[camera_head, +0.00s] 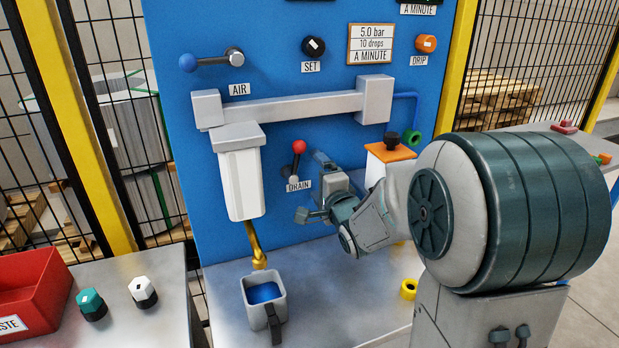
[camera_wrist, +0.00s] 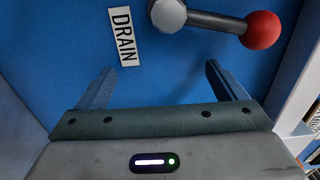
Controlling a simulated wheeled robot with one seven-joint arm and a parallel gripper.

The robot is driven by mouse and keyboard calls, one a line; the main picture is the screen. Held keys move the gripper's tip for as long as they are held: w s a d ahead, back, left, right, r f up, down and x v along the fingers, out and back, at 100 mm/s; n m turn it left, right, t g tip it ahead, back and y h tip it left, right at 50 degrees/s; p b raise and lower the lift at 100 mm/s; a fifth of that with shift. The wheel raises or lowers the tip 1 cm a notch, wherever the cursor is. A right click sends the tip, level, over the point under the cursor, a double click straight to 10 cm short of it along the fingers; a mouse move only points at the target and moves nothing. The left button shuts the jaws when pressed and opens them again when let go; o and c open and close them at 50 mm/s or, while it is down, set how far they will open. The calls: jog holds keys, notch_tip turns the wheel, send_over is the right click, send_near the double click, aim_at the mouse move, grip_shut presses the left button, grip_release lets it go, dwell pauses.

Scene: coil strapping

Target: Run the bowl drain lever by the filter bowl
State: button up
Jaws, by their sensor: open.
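The drain lever is a short dark bar with a red ball (camera_head: 299,147) on the blue panel, right of the white filter bowl (camera_head: 240,184). The ball points up, and the grey hub sits just above the DRAIN label (camera_head: 298,185). In the wrist view the red ball (camera_wrist: 262,30) is at the upper right and the label (camera_wrist: 123,36) at the upper left. My gripper (camera_head: 312,180) is close to the lever, on its right in the head view. In the wrist view its fingers (camera_wrist: 160,82) stand apart with nothing between them, short of the lever.
A brass drain spout (camera_head: 256,245) hangs under the bowl, over a grey jug (camera_head: 265,308) holding blue liquid. The AIR lever (camera_head: 211,61) is at the upper left. An orange-topped unit (camera_head: 391,152) stands right of my gripper. A red bin (camera_head: 35,290) is at the lower left.

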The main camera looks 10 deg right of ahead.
jog(key=shift+s+d, duration=0.2)
jog(key=shift+s, duration=0.7)
jog(key=shift+s+d, duration=0.15)
jog(key=shift+s, duration=0.75)
jog(key=shift+s+d, duration=0.2)
jog(key=shift+s, duration=0.7)
jog(key=shift+r, duration=0.1)
